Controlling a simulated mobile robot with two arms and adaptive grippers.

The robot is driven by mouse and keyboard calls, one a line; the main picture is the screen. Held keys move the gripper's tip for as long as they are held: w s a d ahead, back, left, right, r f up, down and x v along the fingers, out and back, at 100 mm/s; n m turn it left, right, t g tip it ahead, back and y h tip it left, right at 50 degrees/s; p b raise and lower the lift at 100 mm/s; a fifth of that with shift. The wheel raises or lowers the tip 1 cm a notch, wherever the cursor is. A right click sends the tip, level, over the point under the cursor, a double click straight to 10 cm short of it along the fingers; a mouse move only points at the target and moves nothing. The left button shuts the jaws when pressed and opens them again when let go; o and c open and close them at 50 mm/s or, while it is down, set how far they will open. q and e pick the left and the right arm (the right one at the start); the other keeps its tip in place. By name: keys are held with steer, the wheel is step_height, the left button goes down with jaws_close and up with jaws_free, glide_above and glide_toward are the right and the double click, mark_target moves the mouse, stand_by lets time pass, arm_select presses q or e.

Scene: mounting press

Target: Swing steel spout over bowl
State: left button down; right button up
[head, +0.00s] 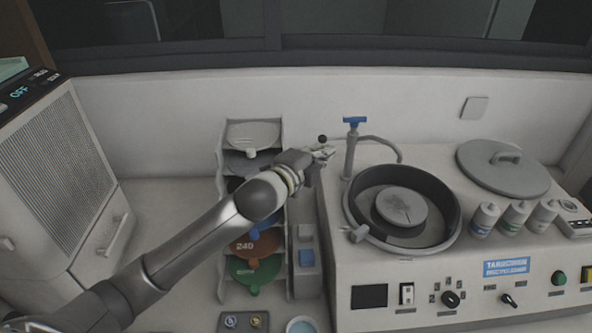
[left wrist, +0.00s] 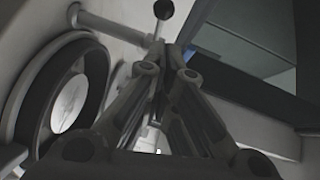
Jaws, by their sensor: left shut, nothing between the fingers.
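The round black bowl (head: 449,222) is set in the top of the white machine, with a grey disc inside. It also shows at the left of the left wrist view (left wrist: 24,100). A grey post with a blue handle (head: 355,121) stands at the bowl's far left. In the left wrist view a grey tube (left wrist: 112,28), apparently the steel spout, reaches my fingertips, with a black ball knob (left wrist: 163,9) just beyond. The knob also shows in the head view (head: 322,139). My left gripper (head: 327,152) is shut and empty beside them; contact is unclear. My right gripper is out of view.
A rack of coloured discs (head: 254,246) stands left of the machine, under my left arm. A grey lid (head: 503,168) and several bottles (head: 484,219) sit right of the bowl. A thin tube with a small fitting (head: 357,234) lies along the bowl's left rim.

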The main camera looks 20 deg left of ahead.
arm_select(q)
steer(key=a+f+b+v, duration=0.1)
steer(key=b+v, duration=0.2)
steer(key=v, duration=0.5)
step_height(320, 180, down, 5)
steer(key=s+m+t+h+b, duration=0.1)
steer(key=m+t+h+b, duration=0.2)
steer(key=b, duration=0.6)
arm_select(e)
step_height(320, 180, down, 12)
arm_select(q)
steer(key=w+d+r+m+p, duration=0.1)
steer(key=w+p, duration=0.4)
steer(key=w, duration=0.7)
steer(key=shift+w+d+r+m+g+p, duration=0.35)
steer(key=shift+d+r, duration=0.1)
steer(key=shift+d, duration=0.3)
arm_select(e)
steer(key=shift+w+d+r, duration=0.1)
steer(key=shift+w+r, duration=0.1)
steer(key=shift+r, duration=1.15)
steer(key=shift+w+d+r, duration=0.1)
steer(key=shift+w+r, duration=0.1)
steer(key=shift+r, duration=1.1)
